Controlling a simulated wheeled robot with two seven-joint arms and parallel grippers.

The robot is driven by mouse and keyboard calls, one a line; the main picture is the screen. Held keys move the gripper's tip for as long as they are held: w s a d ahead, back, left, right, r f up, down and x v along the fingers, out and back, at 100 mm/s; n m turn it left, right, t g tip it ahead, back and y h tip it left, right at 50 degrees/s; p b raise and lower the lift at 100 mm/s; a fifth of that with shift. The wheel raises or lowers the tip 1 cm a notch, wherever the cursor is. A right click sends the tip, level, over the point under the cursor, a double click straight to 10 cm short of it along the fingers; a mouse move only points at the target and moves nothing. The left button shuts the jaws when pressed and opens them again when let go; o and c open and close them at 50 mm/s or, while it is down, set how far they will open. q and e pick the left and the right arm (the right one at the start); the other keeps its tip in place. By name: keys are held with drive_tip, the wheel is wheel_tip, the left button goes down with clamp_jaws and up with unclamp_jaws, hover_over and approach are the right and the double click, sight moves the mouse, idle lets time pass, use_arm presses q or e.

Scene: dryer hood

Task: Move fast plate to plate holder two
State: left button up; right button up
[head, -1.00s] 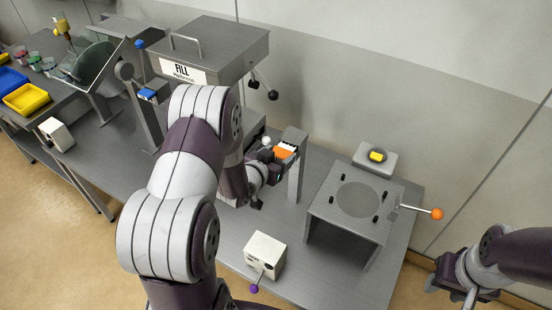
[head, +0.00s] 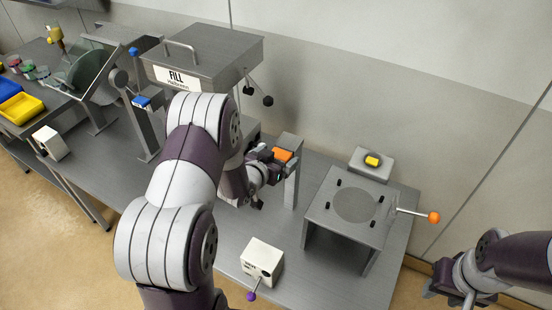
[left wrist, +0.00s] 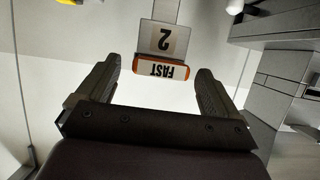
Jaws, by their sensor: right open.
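The fast plate (left wrist: 161,70), orange-edged with a white label reading FAST, shows upside down in the left wrist view, against the lower part of the holder marked 2 (left wrist: 163,41). Its orange face also shows in the head view (head: 282,155), at the grey post (head: 291,185). My left gripper (left wrist: 158,75) is open, with a finger on either side of the plate and a visible gap at both sides. It also shows in the head view (head: 266,165), partly hidden by my own arm. My right gripper (head: 455,291) is at the lower right, away from the plate, and open.
A metal box marked FILL (head: 205,58) stands behind my left arm. A grey stand (head: 352,212) with an orange-knobbed lever is on the right, near a yellow button box (head: 372,163). A white box (head: 262,262) with a purple-knobbed lever is at the front.

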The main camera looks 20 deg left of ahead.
use_arm(q)
drive_tip(key=shift+s, duration=0.1)
drive_tip(key=shift+s, duration=0.3)
drive_tip(key=d+b+v, duration=0.1)
drive_tip(key=b+v, duration=0.1)
drive_tip(key=v, duration=1)
drive_tip(key=shift+a+r+b, duration=0.2)
drive_tip(key=shift+a+b, duration=0.1)
drive_tip(key=shift+a, duration=0.15)
drive_tip(key=shift+w, duration=0.1)
